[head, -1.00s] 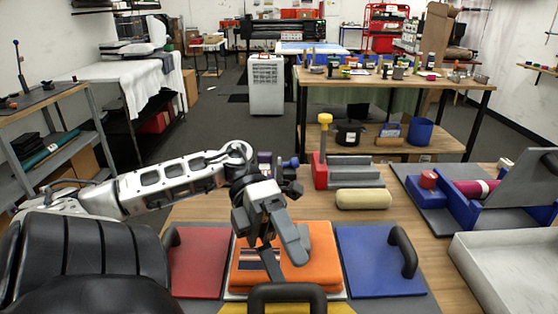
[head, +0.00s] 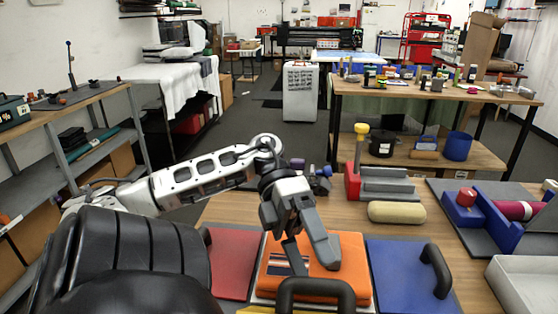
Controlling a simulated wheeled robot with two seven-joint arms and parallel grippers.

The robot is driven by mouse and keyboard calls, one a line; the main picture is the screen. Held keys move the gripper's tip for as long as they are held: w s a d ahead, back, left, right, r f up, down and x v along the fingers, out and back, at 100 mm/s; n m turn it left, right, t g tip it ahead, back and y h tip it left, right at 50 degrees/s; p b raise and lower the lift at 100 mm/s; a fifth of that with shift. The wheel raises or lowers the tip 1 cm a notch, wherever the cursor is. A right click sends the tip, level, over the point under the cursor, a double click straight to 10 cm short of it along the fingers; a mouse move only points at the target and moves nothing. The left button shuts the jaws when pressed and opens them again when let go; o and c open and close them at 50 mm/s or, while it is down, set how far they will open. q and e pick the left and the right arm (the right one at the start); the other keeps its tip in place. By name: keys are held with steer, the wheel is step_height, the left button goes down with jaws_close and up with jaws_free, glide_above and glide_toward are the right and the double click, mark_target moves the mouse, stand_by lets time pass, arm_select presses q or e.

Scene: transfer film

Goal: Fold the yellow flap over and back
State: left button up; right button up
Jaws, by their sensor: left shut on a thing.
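The yellow flap (head: 256,310) shows only as a strip at the bottom edge of the head view; most of it is out of frame. Its black handle (head: 316,285) stands up in front of a flat orange pad or folded cloth (head: 345,262). My left gripper (head: 319,271) points down over the orange piece, right at the far side of the handle. It is shut on the handle; the handle partly hides where the fingertips meet it. A red flap (head: 235,258) lies flat to the left and a blue flap (head: 395,270) to the right. My right gripper is not in view.
Behind the board are a tan roll (head: 397,212) and a red and grey block with a yellow-topped post (head: 360,160). A blue fixture (head: 480,215) and a grey tray (head: 515,285) stand at the right. Bare wooden tabletop lies between.

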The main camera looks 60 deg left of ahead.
arm_select(q)
steer(key=shift+a+r, duration=0.35)
steer(key=shift+r, duration=0.25)
steer(key=shift+a+r, duration=0.3)
steer(key=shift+r, duration=0.25)
steer(key=shift+s+a+r, duration=0.15)
steer(key=shift+a+r, duration=0.1)
steer(key=c, duration=0.5)
steer(key=shift+s+r, duration=0.25)
steer(key=shift+s, duration=0.05)
steer(key=c, duration=0.3)
steer(key=r+v, duration=0.1)
steer(key=v, duration=1.1)
steer(key=shift+d, duration=0.2)
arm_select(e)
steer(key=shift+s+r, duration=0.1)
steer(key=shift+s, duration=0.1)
arm_select(q)
steer(key=shift+w+r, duration=0.15)
